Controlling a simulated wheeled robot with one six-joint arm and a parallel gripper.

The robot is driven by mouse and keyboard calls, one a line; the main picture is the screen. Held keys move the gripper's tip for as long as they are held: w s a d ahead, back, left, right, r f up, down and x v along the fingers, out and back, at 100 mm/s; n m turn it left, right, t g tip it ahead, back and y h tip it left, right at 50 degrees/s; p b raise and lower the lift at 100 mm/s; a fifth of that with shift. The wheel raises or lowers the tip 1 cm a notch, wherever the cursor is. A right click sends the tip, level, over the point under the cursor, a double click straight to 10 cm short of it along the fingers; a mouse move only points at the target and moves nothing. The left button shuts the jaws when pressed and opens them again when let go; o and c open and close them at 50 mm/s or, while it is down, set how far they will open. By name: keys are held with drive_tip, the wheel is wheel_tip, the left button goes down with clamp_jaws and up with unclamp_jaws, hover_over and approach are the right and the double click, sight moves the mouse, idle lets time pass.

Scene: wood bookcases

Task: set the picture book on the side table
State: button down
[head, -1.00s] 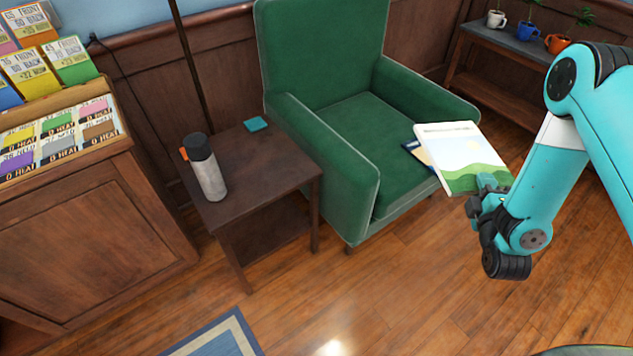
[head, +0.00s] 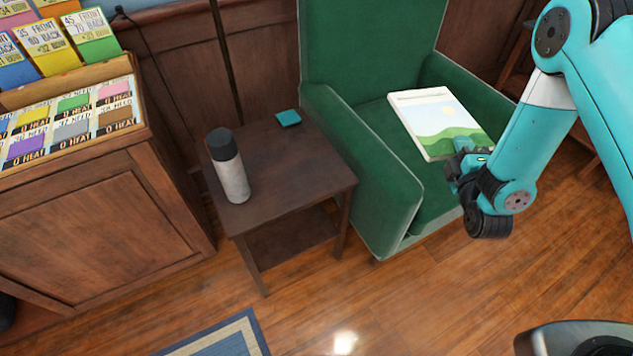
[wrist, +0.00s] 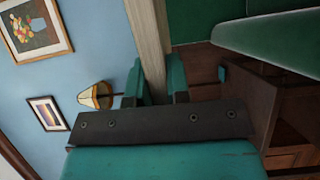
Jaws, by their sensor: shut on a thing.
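The picture book (head: 432,113) has a white cover with a green hill picture. My gripper (head: 466,160) is shut on its near edge and holds it above the seat of the green armchair. In the wrist view the book (wrist: 147,40) shows as a pale edge between the two teal fingertips of my gripper (wrist: 160,82). The side table (head: 290,175) is dark wood with a lower shelf and stands left of the armchair, apart from the book.
The green armchair (head: 400,215) stands between my gripper and the side table. The table's middle and right front are bare. A wooden card cabinet (head: 110,215) is to the left, and a thin dark pole (head: 226,60) rises behind the table. A blue-bordered rug (head: 225,338) lies in front.

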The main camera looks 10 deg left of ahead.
drive_tip(key=w+a+f+n+g+y+b, duration=0.1)
drive_tip(key=w+a+f+n+y+b, duration=0.15)
drive_tip(key=a+b, duration=0.45)
drive_tip(key=w+a+f+n+y+b, duration=0.1)
drive_tip(key=a+f+y+b, duration=0.15)
drive_tip(key=a+b, duration=0.55)
drive_tip(key=s+a+r+n+g+y+b, duration=0.2)
drive_tip(key=s+a+y+b, duration=0.15)
drive_tip(key=a+b, duration=0.7)
wheel_tip(320, 180, down, 20)
drive_tip(key=b, duration=1.2)
drive_tip(key=shift+s+a, duration=0.15)
drive_tip(key=shift+s, duration=0.25)
drive_tip(key=shift+b, duration=0.3)
drive_tip(key=shift+f, duration=0.25)
drive_tip(key=c, duration=1.1)
unclamp_jaws()
